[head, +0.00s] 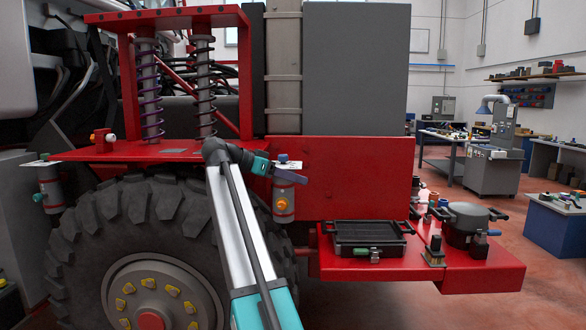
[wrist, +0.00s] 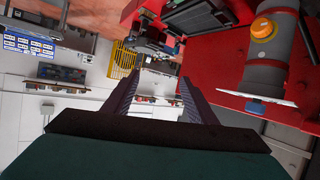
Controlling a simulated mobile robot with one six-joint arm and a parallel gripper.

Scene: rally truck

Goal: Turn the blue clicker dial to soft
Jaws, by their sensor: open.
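A grey cylinder with a blue dial (head: 283,157) on its top end and an orange knob (head: 281,205) low on its side stands at the truck's red panel, right of the tyre. The dial's setting is unreadable.
The red shelf (head: 480,278) at lower right holds a black tray (head: 368,240), a round dark pot (head: 466,220) and small bottles. The big tyre (head: 130,235) and red bracket (head: 130,150) are at left. Open floor lies at right, before the workbenches.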

